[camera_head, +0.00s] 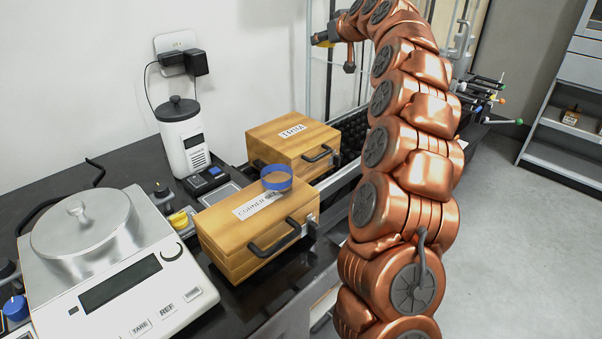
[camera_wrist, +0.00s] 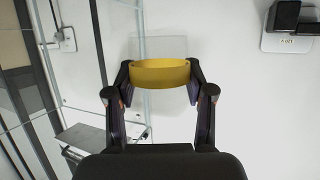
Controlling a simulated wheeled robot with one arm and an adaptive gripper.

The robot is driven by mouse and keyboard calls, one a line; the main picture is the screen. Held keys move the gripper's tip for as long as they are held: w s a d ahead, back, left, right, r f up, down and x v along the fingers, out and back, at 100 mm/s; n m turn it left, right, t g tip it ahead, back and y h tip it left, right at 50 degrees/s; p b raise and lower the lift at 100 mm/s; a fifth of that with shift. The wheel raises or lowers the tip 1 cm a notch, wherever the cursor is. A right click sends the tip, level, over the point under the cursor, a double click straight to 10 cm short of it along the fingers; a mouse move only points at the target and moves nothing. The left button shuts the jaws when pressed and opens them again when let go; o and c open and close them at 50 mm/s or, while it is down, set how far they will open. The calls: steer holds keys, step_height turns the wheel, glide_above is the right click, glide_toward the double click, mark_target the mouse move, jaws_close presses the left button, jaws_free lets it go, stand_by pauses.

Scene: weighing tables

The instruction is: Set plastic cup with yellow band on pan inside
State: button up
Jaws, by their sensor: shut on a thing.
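In the wrist view, my gripper (camera_wrist: 160,78) is shut on a clear plastic cup with a yellow band (camera_wrist: 160,72). The band sits between the two fingertips, and the clear wall shows faintly around it against the white wall. In the head view my copper arm rises through the middle and bends over at the top, and I cannot make out the held cup there. A balance (camera_head: 130,295) stands on the bench at the lower left. A metal domed lid (camera_head: 82,228) with a knob covers its top, so any pan inside is hidden.
A cup with a blue band (camera_head: 277,178) stands on the front wooden box (camera_head: 240,240). A second wooden box (camera_head: 290,140) is behind it. A white canister (camera_head: 184,142) stands near the wall. Glass panels and metal posts are at the back.

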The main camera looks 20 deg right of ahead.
steer(key=b, duration=0.5)
glide_above(345, 151)
step_height(345, 151, down, 4)
steer(key=r, duration=0.1)
steer(key=f, duration=0.1)
step_height(345, 151, down, 28)
steer(key=b, duration=0.5)
steer(key=shift+s+r+b, duration=0.15)
steer(key=shift+r+b, duration=0.1)
steer(key=shift+b, duration=0.15)
steer(key=shift+f, duration=0.2)
steer(key=o, duration=0.6)
steer(key=shift+o, duration=0.2)
steer(key=shift+r, duration=0.1)
